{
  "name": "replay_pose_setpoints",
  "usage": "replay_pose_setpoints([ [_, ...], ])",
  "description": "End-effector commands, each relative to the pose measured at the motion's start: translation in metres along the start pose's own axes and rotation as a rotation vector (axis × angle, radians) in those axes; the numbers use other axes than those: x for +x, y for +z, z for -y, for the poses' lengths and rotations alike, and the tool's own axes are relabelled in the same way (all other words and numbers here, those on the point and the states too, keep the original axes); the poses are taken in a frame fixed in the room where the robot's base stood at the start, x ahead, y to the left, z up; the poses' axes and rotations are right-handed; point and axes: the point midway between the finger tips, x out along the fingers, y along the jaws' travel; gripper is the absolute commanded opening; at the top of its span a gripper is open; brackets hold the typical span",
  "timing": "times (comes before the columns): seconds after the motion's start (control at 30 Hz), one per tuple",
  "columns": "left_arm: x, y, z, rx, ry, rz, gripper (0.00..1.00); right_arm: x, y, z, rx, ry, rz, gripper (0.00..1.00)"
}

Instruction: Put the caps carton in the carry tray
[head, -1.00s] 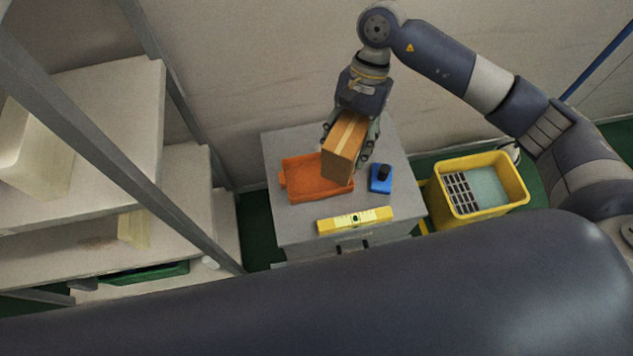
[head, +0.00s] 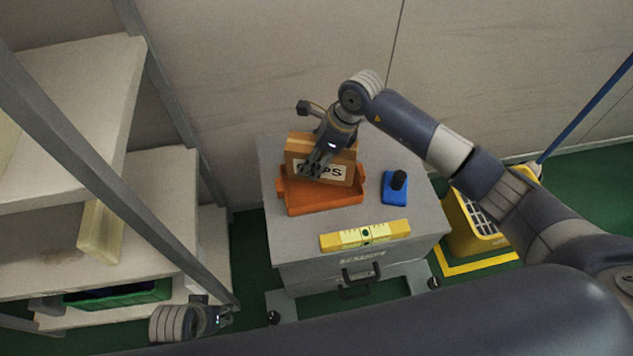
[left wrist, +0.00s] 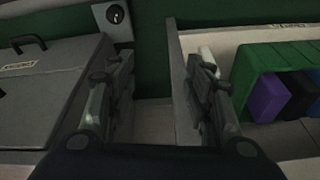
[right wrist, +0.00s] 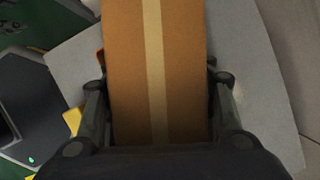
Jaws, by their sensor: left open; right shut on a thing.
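The caps carton (head: 301,146) is a brown box with a white label reading CAPS and a tape strip. My right gripper (head: 322,166) is shut on it; the carton also fills the middle of the right wrist view (right wrist: 155,70). It stands at the back of the orange carry tray (head: 325,202) on the grey cabinet.
A yellow level (head: 365,235) lies along the cabinet's front edge. A blue block with a black knob (head: 396,187) stands right of the tray. A yellow bucket (head: 470,225) is on the floor at right. Shelves (head: 150,210) stand at left, with a green crate (left wrist: 255,80).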

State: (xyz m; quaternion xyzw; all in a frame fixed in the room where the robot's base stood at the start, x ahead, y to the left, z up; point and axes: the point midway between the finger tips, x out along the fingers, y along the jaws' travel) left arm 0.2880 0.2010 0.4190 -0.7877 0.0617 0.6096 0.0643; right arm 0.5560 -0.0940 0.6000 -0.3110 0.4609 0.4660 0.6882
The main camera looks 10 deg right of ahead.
Motion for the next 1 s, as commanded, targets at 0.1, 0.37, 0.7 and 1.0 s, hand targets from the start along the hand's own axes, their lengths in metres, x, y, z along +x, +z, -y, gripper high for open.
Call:
replay_pose_setpoints([
  [0.1,-0.010,-0.003,0.001,-0.001,-0.001,-0.007,0.47,0.019,-0.008,0.000,0.001,0.001,0.002,0.16],
  [0.37,-0.026,-0.009,0.002,-0.002,-0.003,-0.017,0.47,0.047,-0.019,-0.001,0.000,0.002,0.001,0.16],
  [0.7,-0.039,-0.011,0.002,-0.003,-0.004,-0.020,0.47,0.062,-0.025,0.001,-0.003,-0.001,0.002,0.16],
  [1.0,-0.044,-0.013,0.002,-0.004,-0.004,-0.027,0.47,0.064,-0.027,0.000,-0.003,0.000,0.000,0.63],
])
